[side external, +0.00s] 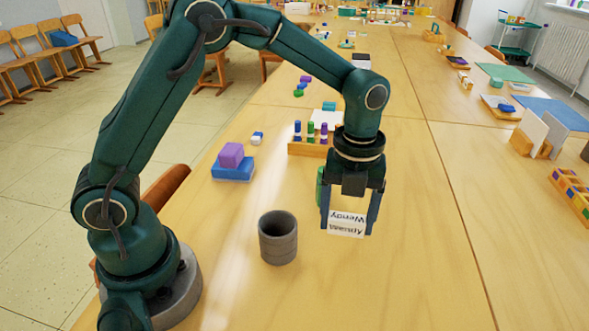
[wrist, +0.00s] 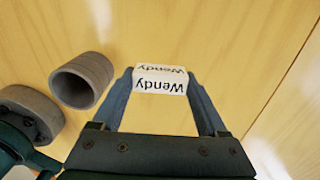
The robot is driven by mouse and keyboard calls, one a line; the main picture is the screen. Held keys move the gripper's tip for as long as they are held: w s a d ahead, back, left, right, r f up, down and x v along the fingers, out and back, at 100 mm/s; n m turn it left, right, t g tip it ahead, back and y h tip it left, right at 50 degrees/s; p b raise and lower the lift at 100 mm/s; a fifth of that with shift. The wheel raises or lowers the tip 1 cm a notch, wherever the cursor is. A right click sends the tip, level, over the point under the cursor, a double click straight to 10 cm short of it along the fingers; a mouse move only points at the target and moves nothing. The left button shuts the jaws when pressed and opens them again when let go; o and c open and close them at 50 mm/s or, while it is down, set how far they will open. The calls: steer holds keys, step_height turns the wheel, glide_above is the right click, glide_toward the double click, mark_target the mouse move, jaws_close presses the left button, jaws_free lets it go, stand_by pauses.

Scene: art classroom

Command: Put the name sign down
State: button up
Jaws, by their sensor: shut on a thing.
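The name sign (side external: 346,227) is a small white folded card that reads "Wendy" on both visible faces. It is held between the two fingers of my gripper (side external: 347,225), which is shut on its ends. In the wrist view the sign (wrist: 160,83) sits between the fingertips of my gripper (wrist: 160,84), with its lettering upside down. The sign is over bare wooden table (side external: 400,285). I cannot tell whether its lower edge touches the table.
A grey cup (side external: 278,240) stands left of the sign and also shows in the wrist view (wrist: 82,80). A wooden peg rack (side external: 302,148) is behind my gripper. Purple and blue blocks (side external: 232,165) lie at left. The table in front and to the right is clear.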

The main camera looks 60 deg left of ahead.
mark_target(350, 235)
steer(key=shift+w+d+f, duration=0.1)
steer(key=shift+d+f, duration=0.35)
steer(key=shift+d, duration=0.1)
steer(key=shift+f, duration=1.85)
steer(key=shift+f, duration=0.15)
